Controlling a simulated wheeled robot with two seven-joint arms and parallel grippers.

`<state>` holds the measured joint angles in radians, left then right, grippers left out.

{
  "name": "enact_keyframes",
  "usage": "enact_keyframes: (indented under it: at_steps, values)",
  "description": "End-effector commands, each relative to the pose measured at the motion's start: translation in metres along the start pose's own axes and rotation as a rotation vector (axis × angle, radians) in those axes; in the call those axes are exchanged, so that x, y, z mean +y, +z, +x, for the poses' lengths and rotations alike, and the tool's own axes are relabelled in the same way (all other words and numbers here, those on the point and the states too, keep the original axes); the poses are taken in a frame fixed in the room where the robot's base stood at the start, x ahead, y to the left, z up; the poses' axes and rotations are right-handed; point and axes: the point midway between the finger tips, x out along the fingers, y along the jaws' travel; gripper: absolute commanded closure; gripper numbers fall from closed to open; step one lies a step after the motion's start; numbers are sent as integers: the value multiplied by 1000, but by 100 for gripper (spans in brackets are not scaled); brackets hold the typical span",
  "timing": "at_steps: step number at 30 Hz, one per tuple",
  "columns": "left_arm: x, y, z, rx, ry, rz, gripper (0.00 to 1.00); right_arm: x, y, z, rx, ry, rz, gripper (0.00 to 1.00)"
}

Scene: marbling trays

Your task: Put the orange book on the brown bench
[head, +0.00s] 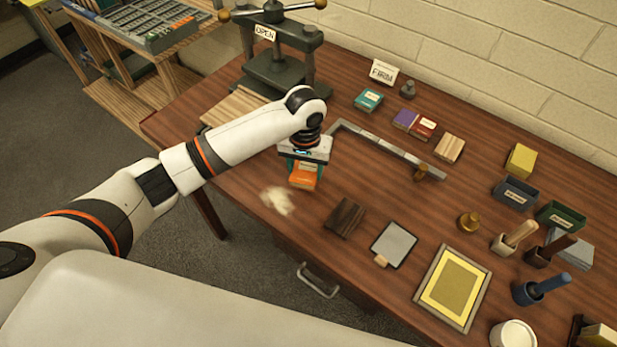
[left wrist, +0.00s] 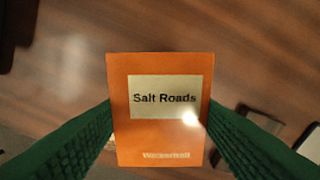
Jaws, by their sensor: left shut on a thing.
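The orange book (head: 303,178) is between the fingers of my left gripper (head: 304,166), which is shut on it. In the left wrist view the book (left wrist: 160,150) faces the camera, its pale label reading "Salt Roads", with a green finger on each side. The brown bench (head: 390,200) is the long wooden top under my left arm, and its grain shows blurred behind the book in the wrist view (left wrist: 240,70). I cannot tell exactly how far the book is above the bench. My right gripper is not in view.
A pale crumpled patch (head: 277,201) and a dark wooden block (head: 345,217) lie near the book. A metal straightedge frame (head: 385,150) lies behind. A press (head: 280,60) stands at the back left. Cups, boxes and a yellow framed tray (head: 425,290) crowd the right.

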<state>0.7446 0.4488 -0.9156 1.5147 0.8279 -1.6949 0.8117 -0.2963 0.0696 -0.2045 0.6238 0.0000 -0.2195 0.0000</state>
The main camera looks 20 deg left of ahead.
Motion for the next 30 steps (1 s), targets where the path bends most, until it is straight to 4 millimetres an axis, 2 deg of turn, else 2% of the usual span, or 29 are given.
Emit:
enact_keyframes:
  at_steps: [10, 22, 23, 24, 26, 30]
  values:
    - [-1, 0, 40, 0, -1, 1, 68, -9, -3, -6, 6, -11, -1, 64]
    - [-1, 0, 45, -2, -1, 2, 68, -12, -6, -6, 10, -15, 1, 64]
    - [-1, 0, 45, -2, -1, 2, 39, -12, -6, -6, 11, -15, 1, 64]
    - [-1, 0, 45, -2, -1, 2, 33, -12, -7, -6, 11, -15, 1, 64]
    - [-1, 0, 45, -2, -1, 2, 23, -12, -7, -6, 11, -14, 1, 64]
    - [-1, 0, 44, -2, -1, 1, 23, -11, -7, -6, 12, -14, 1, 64]
